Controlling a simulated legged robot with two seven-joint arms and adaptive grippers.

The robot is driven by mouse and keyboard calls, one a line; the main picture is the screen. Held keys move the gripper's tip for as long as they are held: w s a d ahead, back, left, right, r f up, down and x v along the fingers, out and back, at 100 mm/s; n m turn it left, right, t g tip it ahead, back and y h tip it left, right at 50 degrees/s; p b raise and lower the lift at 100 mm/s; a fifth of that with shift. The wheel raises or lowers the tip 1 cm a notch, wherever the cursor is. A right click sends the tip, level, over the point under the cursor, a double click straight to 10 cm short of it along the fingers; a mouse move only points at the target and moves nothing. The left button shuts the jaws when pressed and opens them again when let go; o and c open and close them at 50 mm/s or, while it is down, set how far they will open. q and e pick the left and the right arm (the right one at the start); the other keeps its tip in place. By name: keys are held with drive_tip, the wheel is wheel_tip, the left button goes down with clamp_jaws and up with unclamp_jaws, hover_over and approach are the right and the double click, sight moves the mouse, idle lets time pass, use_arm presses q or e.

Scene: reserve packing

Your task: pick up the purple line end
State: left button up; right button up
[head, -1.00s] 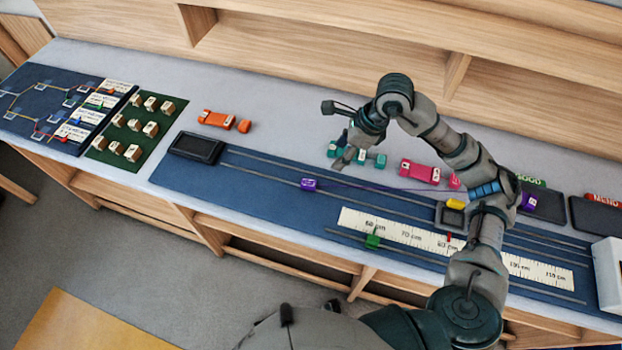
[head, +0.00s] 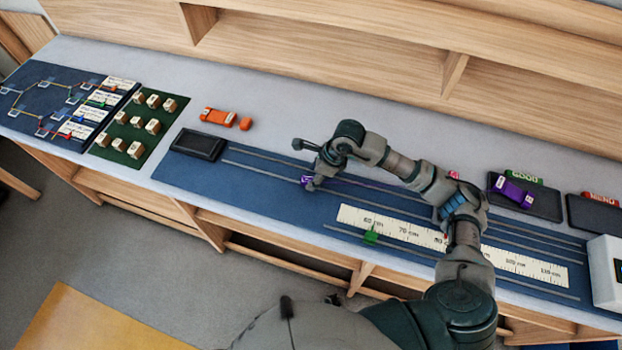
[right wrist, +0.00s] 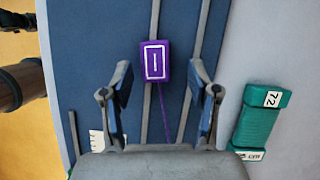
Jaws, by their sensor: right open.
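The purple line end (head: 306,180) is a small purple block on the blue rail board, mostly covered by my right gripper (head: 312,184) in the head view. In the right wrist view the block (right wrist: 155,62) shows a white-framed mark on its top. A thin purple line runs from it toward my gripper's base. My right gripper (right wrist: 160,78) is open, with one finger on each side of the block and a gap at both sides. I cannot tell the fingertips' exact height. My left gripper is not in view.
A teal piece (right wrist: 262,118) lies beside the board. A purple piece (head: 512,192) rests on a dark tray at right.

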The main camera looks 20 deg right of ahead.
drive_tip(key=shift+w+a+f, duration=0.1)
drive_tip(key=shift+a+f, duration=0.2)
drive_tip(key=shift+f, duration=0.15)
drive_tip(key=shift+a, duration=0.55)
drive_tip(key=c, duration=1.1)
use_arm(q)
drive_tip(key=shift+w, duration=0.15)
use_arm(e)
drive_tip(key=shift+d, duration=0.45)
drive_tip(key=shift+c, duration=0.2)
